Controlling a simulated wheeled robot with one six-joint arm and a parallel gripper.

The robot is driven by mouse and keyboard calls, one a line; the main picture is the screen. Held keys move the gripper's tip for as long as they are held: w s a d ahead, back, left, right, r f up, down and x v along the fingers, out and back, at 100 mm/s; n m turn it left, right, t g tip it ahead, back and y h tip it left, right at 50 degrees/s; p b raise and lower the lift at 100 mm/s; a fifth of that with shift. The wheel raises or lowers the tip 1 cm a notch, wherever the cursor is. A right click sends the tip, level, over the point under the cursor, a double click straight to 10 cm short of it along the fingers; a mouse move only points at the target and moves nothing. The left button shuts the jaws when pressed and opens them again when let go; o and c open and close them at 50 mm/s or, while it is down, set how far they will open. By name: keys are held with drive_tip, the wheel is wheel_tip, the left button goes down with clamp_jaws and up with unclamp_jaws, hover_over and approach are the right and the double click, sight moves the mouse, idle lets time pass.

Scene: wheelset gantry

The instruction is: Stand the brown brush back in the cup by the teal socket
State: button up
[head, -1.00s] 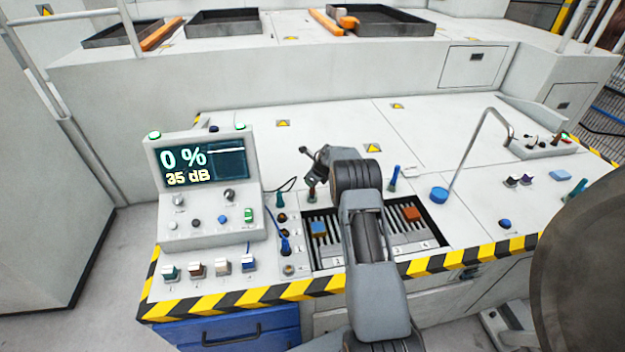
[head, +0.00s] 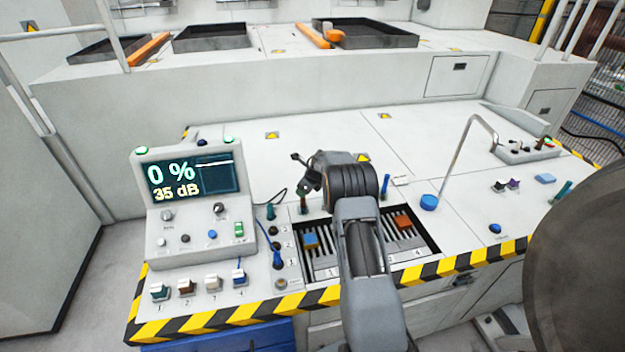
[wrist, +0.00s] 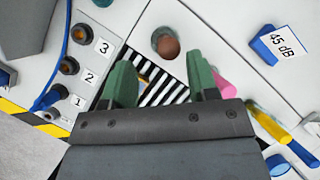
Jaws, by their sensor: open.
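A brown upright piece (head: 303,203), likely the brown brush, shows just below my gripper in the head view. In the wrist view a round brown end (wrist: 168,47) sits inside a grey-green ring that looks like a cup rim (wrist: 154,36). I cannot tell how deep it sits. A teal upright piece (head: 270,211) stands left of it, by the numbered sockets. My gripper (wrist: 162,84) is open with green fingertips, and nothing shows between them. The brown end lies beyond the fingertips in the wrist view. In the head view my arm hides part of the slotted tray.
The slotted tray (head: 322,268) holds a blue block (head: 311,240) and an orange-brown block (head: 403,221). A console with a display (head: 190,177) stands at left. A blue upright handle (head: 385,187) and a bent metal rod (head: 464,150) stand at right.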

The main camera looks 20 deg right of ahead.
drive_tip(key=b+v, duration=0.1)
drive_tip(key=v, duration=0.9)
drive_tip(key=shift+r, duration=0.35)
drive_tip(key=shift+s+d, duration=0.1)
drive_tip(key=shift+s, duration=0.05)
